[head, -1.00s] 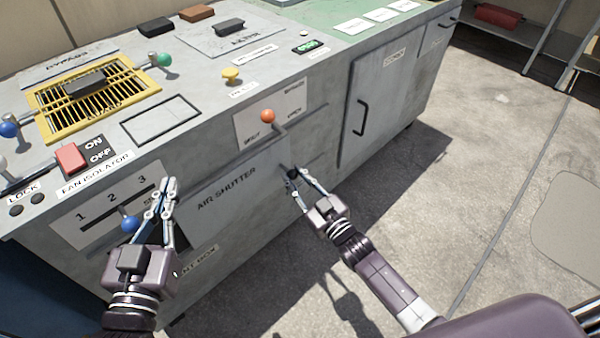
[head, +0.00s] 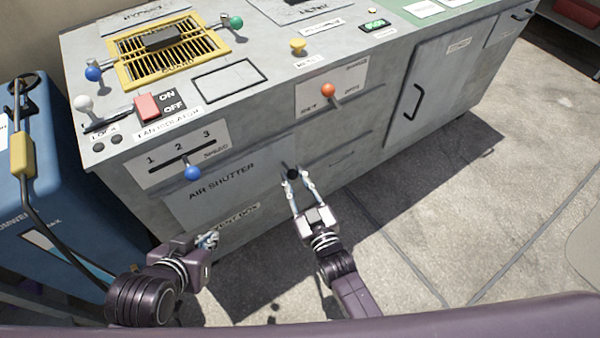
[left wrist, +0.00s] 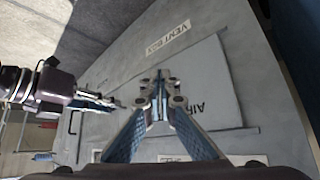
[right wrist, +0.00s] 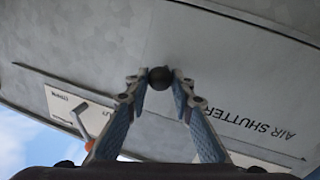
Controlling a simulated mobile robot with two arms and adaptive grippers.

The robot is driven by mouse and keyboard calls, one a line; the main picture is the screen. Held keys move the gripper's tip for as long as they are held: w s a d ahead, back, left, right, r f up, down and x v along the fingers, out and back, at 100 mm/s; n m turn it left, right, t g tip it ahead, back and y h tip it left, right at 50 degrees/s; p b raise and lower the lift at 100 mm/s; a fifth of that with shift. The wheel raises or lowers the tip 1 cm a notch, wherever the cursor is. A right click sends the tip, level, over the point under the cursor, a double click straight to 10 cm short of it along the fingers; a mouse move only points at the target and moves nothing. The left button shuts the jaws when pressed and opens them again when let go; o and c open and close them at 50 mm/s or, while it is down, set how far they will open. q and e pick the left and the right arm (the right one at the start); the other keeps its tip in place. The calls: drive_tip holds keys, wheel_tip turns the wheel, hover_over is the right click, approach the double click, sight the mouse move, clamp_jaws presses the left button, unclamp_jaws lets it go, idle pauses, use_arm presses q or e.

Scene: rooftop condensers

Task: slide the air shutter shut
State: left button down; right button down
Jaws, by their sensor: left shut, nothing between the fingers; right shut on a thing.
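The air shutter is a flat grey panel (head: 245,188) on the cabinet's lower front, labelled AIR SHUTTER. The label also shows in the right wrist view (right wrist: 255,125). A small dark round knob (right wrist: 160,77) stands out near the panel's right end. My right gripper (head: 292,178) is shut on this knob, one finger on each side. My left gripper (head: 210,239) is shut and empty, low in front of the cabinet and apart from the panel. Its closed fingers (left wrist: 160,82) show before the panel in the left wrist view.
Above the shutter are an orange-knobbed lever (head: 328,90) and a blue-knobbed speed slider (head: 192,173). A cabinet door with a dark handle (head: 413,102) is to the right. A blue machine (head: 55,205) stands at the left. The floor at right is clear.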

drive_tip(key=shift+s+a+f, duration=0.1)
drive_tip(key=shift+s+a, duration=0.1)
drive_tip(key=shift+a, duration=0.05)
drive_tip(key=c, duration=1.7)
unclamp_jaws()
drive_tip(key=shift+o, duration=0.2)
drive_tip(key=shift+s+d, duration=0.15)
drive_tip(key=shift+s, duration=0.1)
drive_tip(key=v, duration=1.1)
drive_tip(key=shift+s, duration=0.25)
